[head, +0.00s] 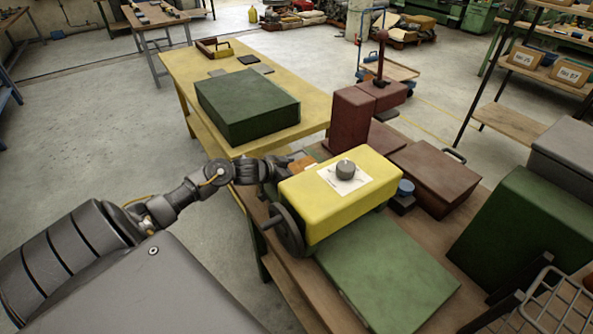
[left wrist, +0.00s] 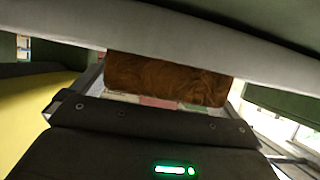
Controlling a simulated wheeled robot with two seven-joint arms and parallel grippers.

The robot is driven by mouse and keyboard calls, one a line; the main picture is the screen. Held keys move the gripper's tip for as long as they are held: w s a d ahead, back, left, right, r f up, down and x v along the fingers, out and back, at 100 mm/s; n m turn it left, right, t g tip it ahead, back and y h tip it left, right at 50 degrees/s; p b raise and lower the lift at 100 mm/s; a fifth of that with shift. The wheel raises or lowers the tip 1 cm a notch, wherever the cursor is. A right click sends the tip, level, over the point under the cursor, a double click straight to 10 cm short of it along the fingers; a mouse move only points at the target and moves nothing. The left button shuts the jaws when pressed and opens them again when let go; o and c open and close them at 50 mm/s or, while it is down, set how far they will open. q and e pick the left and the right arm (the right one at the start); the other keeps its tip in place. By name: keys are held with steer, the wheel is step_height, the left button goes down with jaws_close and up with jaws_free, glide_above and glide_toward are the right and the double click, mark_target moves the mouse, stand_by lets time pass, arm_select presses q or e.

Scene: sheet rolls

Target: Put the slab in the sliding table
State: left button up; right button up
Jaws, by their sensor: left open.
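A brown wood-like block (head: 301,163), which looks like the slab, lies at the far left side of the yellow machine (head: 338,195). The same block (left wrist: 166,79) fills the middle of the left wrist view, ahead of my gripper. My left gripper (head: 281,164) is open, right beside the block, partly hidden by the machine. I cannot tell whether its fingers touch the block. A flat green plate (head: 385,275) lies in front of the machine; I cannot tell whether it is the sliding table. My right gripper is not in view.
The yellow machine has a dark handwheel (head: 286,229) close to my left forearm. A maroon machine (head: 350,120) and a maroon box (head: 434,176) stand behind it. A green box (head: 248,104) sits on the yellow table (head: 185,66). A wire rack (head: 560,308) is at the lower right.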

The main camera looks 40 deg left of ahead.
arm_select(q)
steer(key=shift+r, duration=0.1)
steer(key=shift+s+a+r, duration=0.1)
steer(key=shift+s, duration=0.05)
steer(key=v, duration=1.1)
steer(key=shift+s, duration=0.35)
steer(key=shift+r, duration=0.15)
